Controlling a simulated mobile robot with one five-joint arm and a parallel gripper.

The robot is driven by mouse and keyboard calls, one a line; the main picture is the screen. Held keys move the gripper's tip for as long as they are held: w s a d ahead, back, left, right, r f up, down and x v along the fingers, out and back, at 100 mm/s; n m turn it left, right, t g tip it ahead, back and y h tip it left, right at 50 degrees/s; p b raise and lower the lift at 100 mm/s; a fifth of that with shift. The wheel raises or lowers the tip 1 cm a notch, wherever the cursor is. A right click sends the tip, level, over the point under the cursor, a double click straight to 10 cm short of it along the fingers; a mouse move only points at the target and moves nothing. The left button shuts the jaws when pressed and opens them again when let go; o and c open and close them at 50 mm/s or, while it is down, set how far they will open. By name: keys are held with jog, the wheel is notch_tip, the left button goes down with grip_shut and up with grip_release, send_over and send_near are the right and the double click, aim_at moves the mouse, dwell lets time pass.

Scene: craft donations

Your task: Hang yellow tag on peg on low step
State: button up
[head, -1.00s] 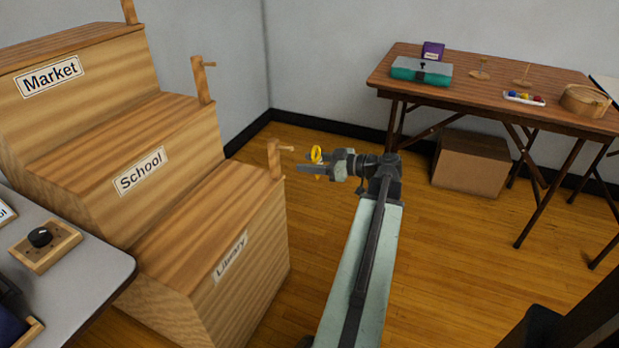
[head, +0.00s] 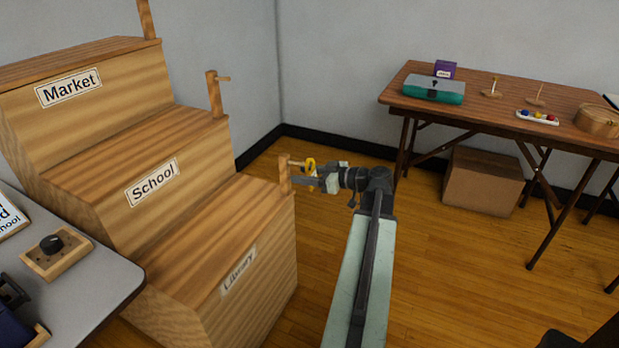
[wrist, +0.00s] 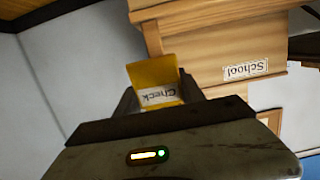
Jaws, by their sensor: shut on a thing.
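The yellow tag (head: 310,166) is held in my gripper (head: 308,180), which is shut on it. In the wrist view the tag (wrist: 155,82) shows a white label reading "Check" between the two fingers (wrist: 158,98). The low step (head: 225,215), labelled "Library", has a wooden post (head: 284,174) at its back right corner, with a short peg (head: 296,164) pointing right. In the head view the tag is at the tip of this peg. I cannot tell whether the peg passes through the tag's loop.
The "School" step (head: 150,160) and "Market" step (head: 70,75) rise to the left, with posts of their own. A grey table (head: 100,275) stands at front left. A brown table (head: 480,105) with small items is at the right. Open floor lies between.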

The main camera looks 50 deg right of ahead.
aim_at(289, 173)
jog(key=shift+r+x, duration=0.15)
jog(key=shift+x, duration=0.75)
jog(key=shift+r+x, duration=0.1)
jog(key=shift+x, duration=0.8)
jog(key=shift+w+a+f+b, duration=0.15)
jog(key=shift+w+f+b, duration=0.35)
jog(key=shift+w, duration=0.3)
jog(key=o, duration=1.4)
jog(key=shift+c, duration=0.2)
jog(key=shift+r, duration=0.1)
